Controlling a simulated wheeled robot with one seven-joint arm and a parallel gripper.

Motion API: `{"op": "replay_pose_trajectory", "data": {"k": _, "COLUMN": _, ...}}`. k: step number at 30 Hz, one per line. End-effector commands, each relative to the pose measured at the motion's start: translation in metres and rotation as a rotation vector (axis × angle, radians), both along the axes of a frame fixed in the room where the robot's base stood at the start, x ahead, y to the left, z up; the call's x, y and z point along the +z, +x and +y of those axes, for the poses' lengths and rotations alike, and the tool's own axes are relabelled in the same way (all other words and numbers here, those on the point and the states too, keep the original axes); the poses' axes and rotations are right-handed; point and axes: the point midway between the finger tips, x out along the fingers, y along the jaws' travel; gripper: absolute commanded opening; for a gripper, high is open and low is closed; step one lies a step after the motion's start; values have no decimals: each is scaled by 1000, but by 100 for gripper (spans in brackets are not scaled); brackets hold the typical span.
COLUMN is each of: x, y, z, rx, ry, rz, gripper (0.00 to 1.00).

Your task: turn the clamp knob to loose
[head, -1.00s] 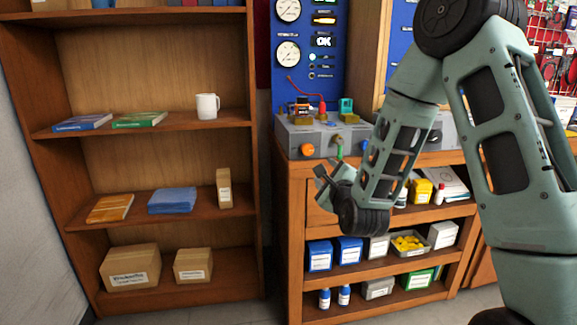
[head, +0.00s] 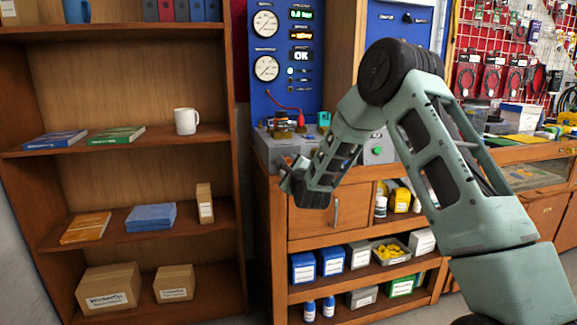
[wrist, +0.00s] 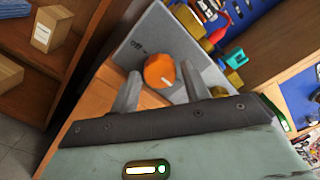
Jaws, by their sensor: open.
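An orange round knob (wrist: 160,70) with a pale pointer mark sits on the front face of the grey test box (wrist: 150,35). Small dark lettering like "off" is beside it. I cannot tell for sure whether this is the clamp knob. In the wrist view my gripper (wrist: 160,86) is open and empty, its two fingers pointing at the box with the knob ahead between them. Contact cannot be told.
A green knob (head: 376,151) shows on the box face right of my forearm. Brass fittings and a teal part (head: 323,119) stand on top. A bookshelf (head: 238,225) stands left.

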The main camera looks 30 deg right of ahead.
Motion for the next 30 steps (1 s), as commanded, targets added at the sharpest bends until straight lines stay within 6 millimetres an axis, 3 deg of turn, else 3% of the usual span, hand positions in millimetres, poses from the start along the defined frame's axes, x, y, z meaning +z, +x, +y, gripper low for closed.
{"op": "replay_pose_trajectory", "data": {"k": 12, "x": 0, "y": 9, "z": -3, "rx": 1, "ry": 0, "rz": 1, "gripper": 47}}
{"op": "replay_pose_trajectory", "data": {"k": 16, "x": 0, "y": 9, "z": -3, "rx": 0, "ry": 0, "rz": 0, "gripper": 14}}
{"op": "replay_pose_trajectory", "data": {"k": 30, "x": -2, "y": 9, "z": -2, "rx": 1, "ry": -81, "rz": 23, "gripper": 15}}
